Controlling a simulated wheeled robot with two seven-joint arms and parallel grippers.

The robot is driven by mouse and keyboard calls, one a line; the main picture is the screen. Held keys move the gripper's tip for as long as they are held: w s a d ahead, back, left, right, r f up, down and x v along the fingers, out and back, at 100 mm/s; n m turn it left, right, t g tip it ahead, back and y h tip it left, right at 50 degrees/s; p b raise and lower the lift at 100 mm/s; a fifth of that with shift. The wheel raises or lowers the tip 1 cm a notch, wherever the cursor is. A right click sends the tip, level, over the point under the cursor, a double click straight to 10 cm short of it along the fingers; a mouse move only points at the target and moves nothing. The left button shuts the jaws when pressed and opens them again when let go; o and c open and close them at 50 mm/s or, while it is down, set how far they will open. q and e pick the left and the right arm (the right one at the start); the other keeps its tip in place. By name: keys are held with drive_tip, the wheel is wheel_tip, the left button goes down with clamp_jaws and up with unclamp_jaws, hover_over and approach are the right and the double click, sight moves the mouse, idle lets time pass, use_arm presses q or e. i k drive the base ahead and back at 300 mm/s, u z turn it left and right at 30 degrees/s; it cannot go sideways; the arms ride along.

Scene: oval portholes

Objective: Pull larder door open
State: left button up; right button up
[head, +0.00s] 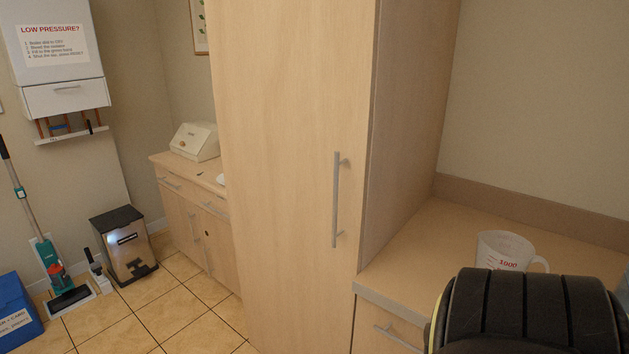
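The larder door (285,180) is a tall light-wood panel in the middle of the head view, and it looks shut against its cabinet. Its vertical metal bar handle (336,200) is near the door's right edge. A dark ribbed part with a yellow-green edge, seemingly part of my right arm, fills the lower right corner. Neither gripper shows in the view, and nothing is touching the handle.
A worktop (440,232) right of the larder holds a measuring jug (503,252). A drawer (385,328) is below it. At left are a low cabinet (190,222), a bin (125,248), a vacuum cleaner (52,265) and a blue box (17,312). Tiled floor (160,312) is clear between.

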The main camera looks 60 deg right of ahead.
sight(294, 81)
drive_tip(key=z, duration=0.95)
drive_tip(key=i, duration=0.95)
drive_tip(key=z, duration=1.1)
